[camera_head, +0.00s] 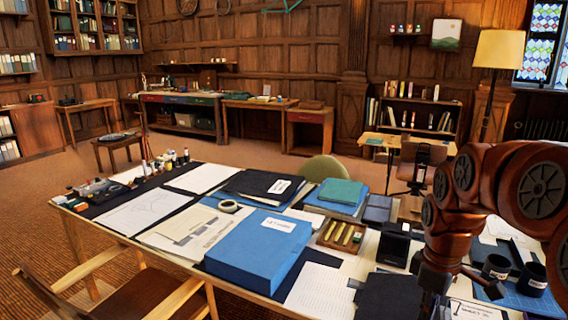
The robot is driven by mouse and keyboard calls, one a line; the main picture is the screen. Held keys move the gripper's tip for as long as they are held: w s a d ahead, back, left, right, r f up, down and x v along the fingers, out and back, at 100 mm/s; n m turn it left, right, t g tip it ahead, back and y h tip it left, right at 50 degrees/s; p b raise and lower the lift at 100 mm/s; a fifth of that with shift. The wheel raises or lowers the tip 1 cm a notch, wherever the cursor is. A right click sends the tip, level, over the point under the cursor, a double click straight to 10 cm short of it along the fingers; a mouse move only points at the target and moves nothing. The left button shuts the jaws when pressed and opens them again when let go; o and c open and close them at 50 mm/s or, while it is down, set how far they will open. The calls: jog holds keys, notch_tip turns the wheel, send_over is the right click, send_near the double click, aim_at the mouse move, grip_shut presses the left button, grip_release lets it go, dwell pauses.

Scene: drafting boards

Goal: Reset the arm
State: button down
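My arm comes in from the right side of the head view, with large reddish-brown joints, and bends down over the right part of the drafting table (130,228). My gripper (428,302) points down at the lower right, close above dark items on the table. Its fingers are dark against a dark background and partly cut off by the frame edge, so I cannot tell whether they are open or shut. I see nothing clearly held.
A blue box (258,250), a tape roll (228,206), folders (262,187) and a wooden tray (341,236) lie left of my gripper. Two dark cups (496,267) stand close on its right. A wooden chair (130,295) is at front left. Open floor lies beyond the table.

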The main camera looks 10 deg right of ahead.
jog(key=s+a+m+p, duration=0.2)
jog(key=s+a+m, duration=0.2)
jog(key=s+a, duration=0.3)
jog(key=s+a+m+g+p, duration=0.1)
jog(key=s+a+m+p, duration=0.1)
jog(key=s+a+m, duration=0.2)
jog(key=s+a, duration=0.3)
jog(key=s, duration=0.5)
jog(key=shift+f, duration=0.3)
jog(key=shift+s, duration=0.1)
